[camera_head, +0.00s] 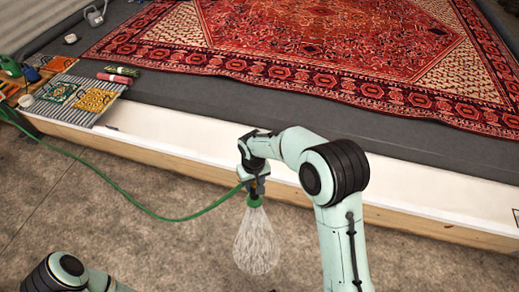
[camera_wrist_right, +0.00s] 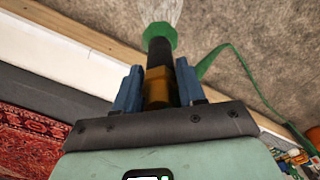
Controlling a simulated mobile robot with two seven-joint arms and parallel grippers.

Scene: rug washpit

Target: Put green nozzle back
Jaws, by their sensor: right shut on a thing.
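My right gripper (camera_head: 257,183) is shut on the green nozzle (camera_head: 254,201), which points down over the concrete floor beside the pit's wooden edge. A white spray of water fans out below it. In the right wrist view, the nozzle's green head (camera_wrist_right: 159,36) and its dark and orange body show between the blue fingers of my right gripper (camera_wrist_right: 158,88). A green hose (camera_head: 180,217) runs from the nozzle to the left toward the pit's corner. My left arm shows only in part at the bottom left; its gripper is out of view.
A red patterned rug (camera_head: 330,45) lies on the dark pit floor. A corrugated board (camera_head: 68,98) with small mats lies at the left, near rolled pieces (camera_head: 118,76). The white and wooden pit edge (camera_head: 420,215) crosses the view.

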